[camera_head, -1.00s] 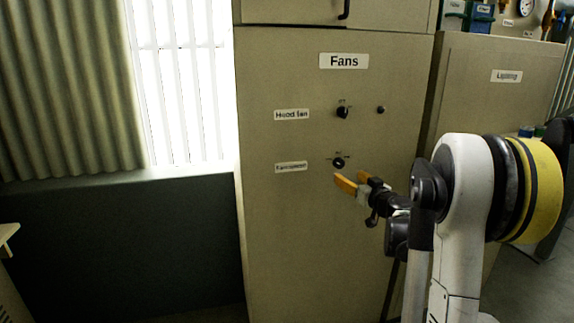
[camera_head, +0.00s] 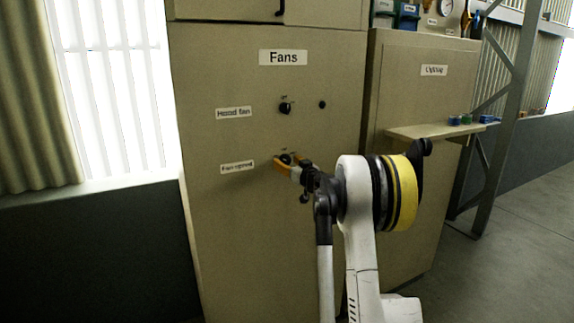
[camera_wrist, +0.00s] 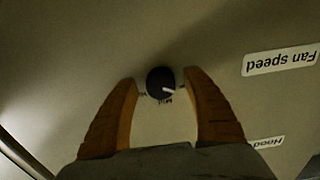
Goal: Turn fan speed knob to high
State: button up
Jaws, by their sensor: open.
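The fan speed knob (camera_head: 285,159) is a small round black dial low on the beige cabinet front, right of the "Fan speed" label (camera_head: 237,166). In the upside-down wrist view the knob (camera_wrist: 159,82) has a white pointer mark toward the lower right of the picture. Small position markings sit around it, partly hidden by the fingers. My gripper (camera_head: 287,162) is open at the knob. Its two orange fingers in the wrist view (camera_wrist: 161,88) stand on either side of it, with a small gap on the left; contact on the right is unclear.
The hood fan knob (camera_head: 286,108) sits directly above, with a small black button (camera_head: 322,104) to its right. The "Fans" sign (camera_head: 283,57) is near the cabinet top. A lighting cabinet (camera_head: 425,90) with a small shelf (camera_head: 430,131) stands to the right.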

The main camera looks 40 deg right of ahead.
jog(key=c, duration=1.2)
jog(key=m+p, duration=0.2)
jog(key=m, duration=0.3)
jog(key=shift+a+r+m, duration=0.1)
jog(key=shift+m, duration=0.3)
jog(key=m+p, duration=0.1)
jog(key=m, duration=0.5)
jog(key=m+p, duration=0.1)
jog(key=m, duration=0.5)
jog(key=shift+m, duration=0.4)
jog(key=m, duration=0.5)
jog(key=shift+r+p, duration=0.1)
jog(key=shift+p, duration=0.25)
